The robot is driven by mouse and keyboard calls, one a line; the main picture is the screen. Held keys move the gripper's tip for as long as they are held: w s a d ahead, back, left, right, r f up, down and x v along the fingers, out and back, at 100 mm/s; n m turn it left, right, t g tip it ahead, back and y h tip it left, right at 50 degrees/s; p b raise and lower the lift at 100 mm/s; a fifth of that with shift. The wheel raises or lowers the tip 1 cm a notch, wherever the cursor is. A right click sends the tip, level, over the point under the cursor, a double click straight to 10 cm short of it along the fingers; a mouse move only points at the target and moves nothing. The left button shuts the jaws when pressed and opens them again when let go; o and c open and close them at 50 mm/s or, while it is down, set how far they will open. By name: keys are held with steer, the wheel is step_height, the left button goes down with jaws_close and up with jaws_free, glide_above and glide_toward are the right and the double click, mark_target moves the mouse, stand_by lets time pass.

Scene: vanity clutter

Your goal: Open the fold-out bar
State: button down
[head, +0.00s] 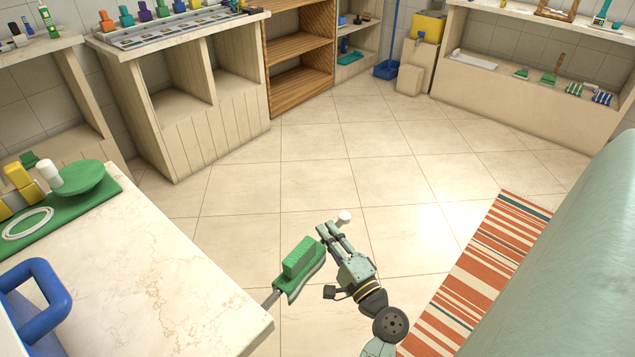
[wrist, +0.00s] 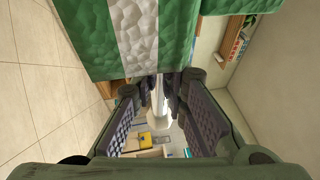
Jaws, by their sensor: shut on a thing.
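The fold-out bar (head: 269,300) shows as a short grey length at the counter's right edge. A green cloth (head: 303,262) hangs over it and hides much of it. A white knob (head: 343,217) stands just past my fingertips, seemingly the bar's free end. My gripper (head: 329,229) is shut on the bar near this knob, out over the floor. In the wrist view, a pale rod-like part (wrist: 161,115) lies between the fingers of my gripper (wrist: 165,100). The green and white cloth (wrist: 135,38) fills the top of that view, close to the fingers.
The marble counter (head: 170,265) at left carries a blue handle-like item (head: 38,290) and a green mat (head: 110,187) with several things. A striped rug (head: 480,270) and a pale green rounded body (head: 570,260) lie at right. The tiled floor (head: 330,170) ahead is clear.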

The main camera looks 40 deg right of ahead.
steer(key=shift+s+d+m+h, duration=0.2)
steer(key=shift+s+m+h, duration=0.2)
steer(key=shift+s+h, duration=0.55)
steer(key=c, duration=1.8)
jaws_free()
steer(key=shift+y, duration=0.25)
steer(key=shift+c, duration=0.2)
steer(key=v, duration=0.7)
steer(key=shift+s, duration=0.25)
